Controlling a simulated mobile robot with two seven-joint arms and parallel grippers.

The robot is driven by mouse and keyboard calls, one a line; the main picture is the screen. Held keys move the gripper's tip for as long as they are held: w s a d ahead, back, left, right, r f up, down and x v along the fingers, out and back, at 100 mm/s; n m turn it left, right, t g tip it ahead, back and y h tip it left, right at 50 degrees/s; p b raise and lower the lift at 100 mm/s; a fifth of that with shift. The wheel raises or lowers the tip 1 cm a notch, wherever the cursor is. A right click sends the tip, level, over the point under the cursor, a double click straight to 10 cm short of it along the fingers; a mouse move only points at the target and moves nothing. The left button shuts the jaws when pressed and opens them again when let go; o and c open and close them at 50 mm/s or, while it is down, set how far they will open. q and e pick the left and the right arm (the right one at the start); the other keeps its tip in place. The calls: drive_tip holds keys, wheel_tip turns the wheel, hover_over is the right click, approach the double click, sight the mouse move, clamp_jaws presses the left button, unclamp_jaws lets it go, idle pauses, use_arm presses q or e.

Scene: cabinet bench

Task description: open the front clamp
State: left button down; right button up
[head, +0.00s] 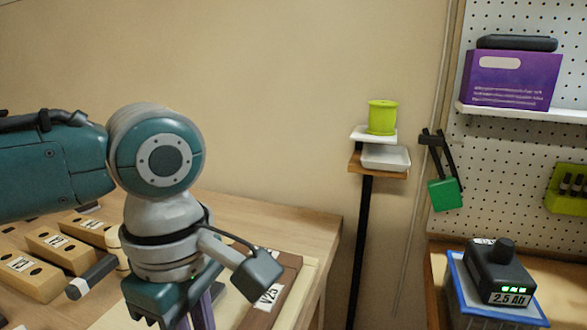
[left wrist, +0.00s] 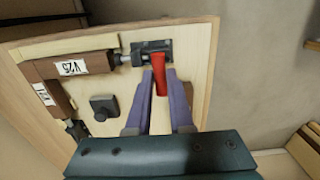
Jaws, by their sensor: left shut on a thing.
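In the left wrist view a dark clamp (left wrist: 152,47) is fixed on a pale wooden board (left wrist: 195,45), at the end of a brown block (left wrist: 85,66) labelled V25. Its red handle (left wrist: 160,82) lies between the purple fingers of my left gripper (left wrist: 160,78), which is shut on it. In the head view my left gripper (head: 196,312) points down over the board, with its fingertips cut off by the lower edge. The clamp is hidden there, but the brown block (head: 270,295) shows. My right gripper is in neither view.
A black knob-like part (left wrist: 104,107) and a second dark clamp (left wrist: 75,129) sit on the board. Labelled wooden blocks (head: 48,250) lie to the left. A stand with a green spool (head: 382,117) and a blue-edged box (head: 470,300) are to the right.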

use_arm(q)
drive_tip(key=shift+w+d, duration=0.1)
drive_tip(key=shift+w, duration=0.35)
drive_tip(key=c, duration=0.8)
unclamp_jaws()
drive_tip(key=shift+w, duration=0.1)
drive_tip(key=shift+c, duration=0.2)
drive_tip(key=shift+d+r, duration=0.1)
wheel_tip(320, 180, up, 7)
drive_tip(key=p, duration=0.9)
